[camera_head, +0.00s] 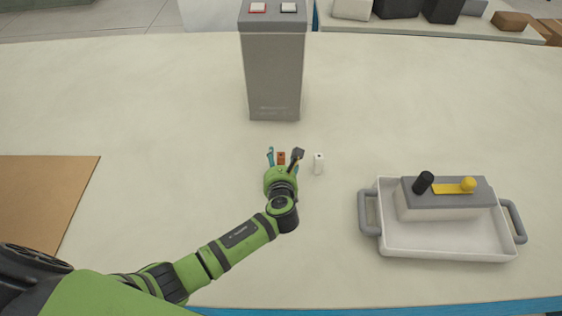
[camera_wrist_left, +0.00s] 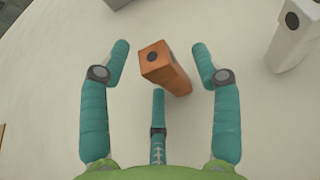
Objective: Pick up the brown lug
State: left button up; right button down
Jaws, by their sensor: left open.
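The brown lug (camera_head: 281,157) is a small orange-brown block with a dark round spot on its end. In the left wrist view the brown lug (camera_wrist_left: 166,69) is between the open teal fingers of my left gripper (camera_wrist_left: 160,62), with gaps visible on both sides. A third teal finger shows below it. The gripper is open and empty. My right gripper is not in view.
A white lug (camera_head: 318,163) stands close to the right of the gripper. A tall grey box (camera_head: 274,75) stands behind. A white tray (camera_head: 384,246) holds a grey-topped block (camera_head: 420,208) on the right. A brown board (camera_head: 45,195) lies at left.

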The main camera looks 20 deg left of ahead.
pick_arm(q)
jog(key=shift+w+a+f, duration=0.1)
jog(key=shift+w+f, duration=0.1)
jog(key=shift+w, duration=0.15)
jog(key=shift+c, duration=1.2)
jog(key=c, duration=1)
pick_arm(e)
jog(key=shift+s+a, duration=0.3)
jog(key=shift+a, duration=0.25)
pick_arm(q)
jog(key=shift+r, duration=0.1)
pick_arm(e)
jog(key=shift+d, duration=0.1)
